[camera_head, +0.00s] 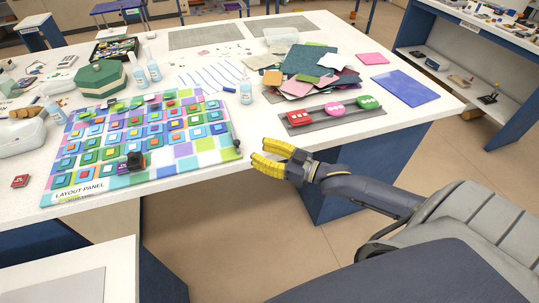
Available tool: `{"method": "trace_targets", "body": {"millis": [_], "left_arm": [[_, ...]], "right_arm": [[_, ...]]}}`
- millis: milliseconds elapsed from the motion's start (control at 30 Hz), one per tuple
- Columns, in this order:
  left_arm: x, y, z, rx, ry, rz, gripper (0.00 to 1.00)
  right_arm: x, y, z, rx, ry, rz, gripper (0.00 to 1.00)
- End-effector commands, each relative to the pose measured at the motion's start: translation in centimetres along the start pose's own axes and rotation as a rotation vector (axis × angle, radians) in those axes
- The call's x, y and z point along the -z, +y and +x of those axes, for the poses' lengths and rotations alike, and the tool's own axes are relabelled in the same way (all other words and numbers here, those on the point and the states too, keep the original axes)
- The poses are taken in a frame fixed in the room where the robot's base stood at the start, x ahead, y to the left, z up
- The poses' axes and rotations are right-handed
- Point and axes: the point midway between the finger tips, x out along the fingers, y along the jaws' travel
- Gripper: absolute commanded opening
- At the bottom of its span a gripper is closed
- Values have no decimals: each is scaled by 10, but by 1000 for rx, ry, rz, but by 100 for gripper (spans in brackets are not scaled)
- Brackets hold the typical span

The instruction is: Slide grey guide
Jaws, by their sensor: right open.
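My right gripper (259,152) has yellow fingers and is open and empty. It is near the front edge of the white table, right of the layout panel (183,150) and in front of the grey strip. The grey strip (352,119) lies flat, with a red piece (300,118), a pink piece (335,109) and a green piece (368,102) in a row along it. I cannot tell whether this strip is the grey guide. A small dark block (134,160) and a dark knob (237,144) are on the panel. My left gripper is not in view.
Colored tiles cover the panel. Bottles (246,92) and a green box (100,78) stand behind the panel. The table's front right is clear.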

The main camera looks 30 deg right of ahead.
Motion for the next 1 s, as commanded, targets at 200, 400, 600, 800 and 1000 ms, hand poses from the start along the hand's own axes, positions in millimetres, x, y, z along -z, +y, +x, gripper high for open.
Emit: {"method": "trace_targets", "body": {"millis": [200,400,600,800,1000], "left_arm": [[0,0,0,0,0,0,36],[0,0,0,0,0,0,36],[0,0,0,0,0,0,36],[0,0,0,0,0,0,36],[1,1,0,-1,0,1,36]], "right_arm": [[-1,0,-18,0,-1,0,41],[0,0,-24,0,-1,0,41],[0,0,-25,0,-1,-1,41],[0,0,-25,0,0,-1,41],[-4,-3,-25,-6,-11,-9,41]]}}
